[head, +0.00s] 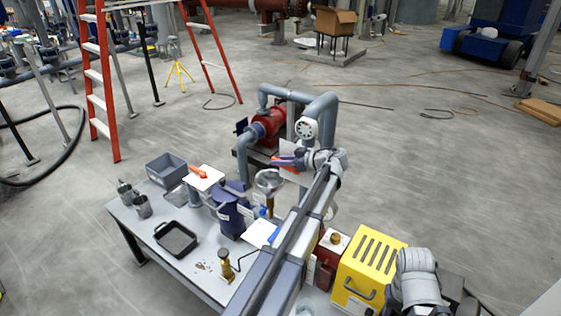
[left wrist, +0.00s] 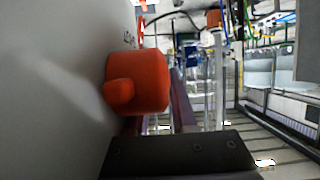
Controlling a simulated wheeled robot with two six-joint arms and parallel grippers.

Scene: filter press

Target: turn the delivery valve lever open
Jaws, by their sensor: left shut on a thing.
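My left arm reaches up the middle of the head view, and its left gripper (head: 281,160) points left beside the grey pipework. The gripper is shut on the delivery valve lever, of which only a small red part shows between the fingers. In the left wrist view, a red-orange rounded piece (left wrist: 146,82) with a short stub, seemingly part of the lever, stands close to the camera, above a dark finger (left wrist: 185,158). The lever's angle cannot be made out.
The bench (head: 196,269) in front carries a black tray (head: 176,239), a grey bin (head: 167,170) and a yellow box (head: 365,271). Open floor lies behind.

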